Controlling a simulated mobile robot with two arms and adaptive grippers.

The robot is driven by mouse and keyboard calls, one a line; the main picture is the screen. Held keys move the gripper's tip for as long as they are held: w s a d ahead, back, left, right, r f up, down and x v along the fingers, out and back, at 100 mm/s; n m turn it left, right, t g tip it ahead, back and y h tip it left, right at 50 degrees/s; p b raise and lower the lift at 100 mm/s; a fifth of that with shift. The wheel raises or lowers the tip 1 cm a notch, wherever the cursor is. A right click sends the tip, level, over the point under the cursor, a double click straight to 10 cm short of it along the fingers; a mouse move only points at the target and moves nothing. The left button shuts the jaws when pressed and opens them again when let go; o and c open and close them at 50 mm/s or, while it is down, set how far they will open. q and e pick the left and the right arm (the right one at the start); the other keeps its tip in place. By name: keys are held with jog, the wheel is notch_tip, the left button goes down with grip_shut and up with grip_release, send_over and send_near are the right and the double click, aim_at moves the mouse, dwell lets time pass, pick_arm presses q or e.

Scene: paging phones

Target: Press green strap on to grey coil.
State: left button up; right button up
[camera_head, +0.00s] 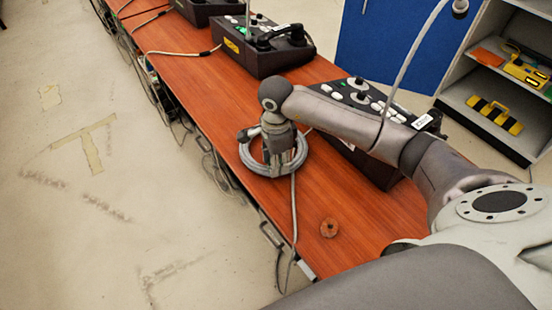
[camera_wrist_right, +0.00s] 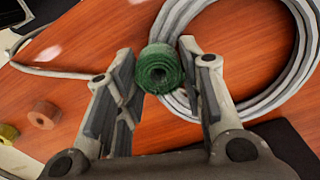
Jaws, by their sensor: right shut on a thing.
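The grey coil (camera_head: 246,158) is a ring of cable lying flat on the wooden table in the head view. It also shows at the upper right in the right wrist view (camera_wrist_right: 262,104). The green strap (camera_wrist_right: 158,68) is a rolled green disc between my right fingertips. My right gripper (camera_head: 277,168) is shut on it, pointing down over the coil. In the right wrist view the strap overlaps the coil's left edge; whether they touch, I cannot tell. In the head view the gripper hides the strap and part of the coil. My left gripper is not in view.
The right wrist view also shows a yellow roll (camera_wrist_right: 8,133). Dark consoles (camera_head: 264,48) line the table's far side. A grey cable (camera_head: 294,215) runs from the coil over the near edge. Shelves (camera_head: 500,80) stand at right.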

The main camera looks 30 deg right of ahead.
jog(key=shift+s+f+b, duration=0.1)
jog(key=shift+f+b, duration=0.25)
jog(key=shift+f, duration=0.05)
dwell(1.3)
jog(key=o, duration=1.3)
jog(key=shift+r, duration=0.15)
jog(key=shift+r+p, duration=2)
jog(key=shift+r, duration=1.45)
